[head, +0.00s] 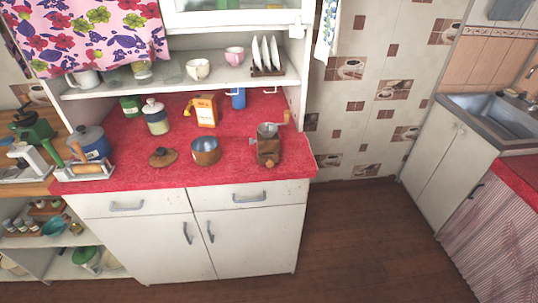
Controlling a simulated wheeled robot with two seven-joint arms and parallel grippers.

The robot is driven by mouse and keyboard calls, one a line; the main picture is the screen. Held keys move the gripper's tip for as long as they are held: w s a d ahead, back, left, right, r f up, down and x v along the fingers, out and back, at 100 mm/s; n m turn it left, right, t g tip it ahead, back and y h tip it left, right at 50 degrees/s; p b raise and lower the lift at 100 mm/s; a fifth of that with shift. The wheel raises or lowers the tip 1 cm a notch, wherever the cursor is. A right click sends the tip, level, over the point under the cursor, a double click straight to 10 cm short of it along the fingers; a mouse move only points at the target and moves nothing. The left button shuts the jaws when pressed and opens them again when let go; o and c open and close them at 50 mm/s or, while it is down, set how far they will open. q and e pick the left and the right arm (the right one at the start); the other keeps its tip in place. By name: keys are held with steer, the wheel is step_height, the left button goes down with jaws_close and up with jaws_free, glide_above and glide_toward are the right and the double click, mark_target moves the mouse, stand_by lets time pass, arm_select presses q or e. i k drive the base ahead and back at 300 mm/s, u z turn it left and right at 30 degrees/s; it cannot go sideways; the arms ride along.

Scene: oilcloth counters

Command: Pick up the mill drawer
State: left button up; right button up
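A small wooden coffee mill (268,148) with a metal bowl top and a crank handle stands upright on the red oilcloth counter, toward its right end. The mill drawer (268,162) is at the mill's lower front, marked by a round knob; it is small, and I cannot tell if it is fully shut. Neither of my grippers shows in the head view.
A copper pot (206,151) and a brown lid (163,157) lie left of the mill on the red counter (235,174). A shelf (180,82) overhangs the back. Floor at right is clear.

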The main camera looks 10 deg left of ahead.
mark_target(269, 159)
steer(key=z, duration=1.55)
steer(key=i, duration=3.1)
steer(key=u, duration=3.2)
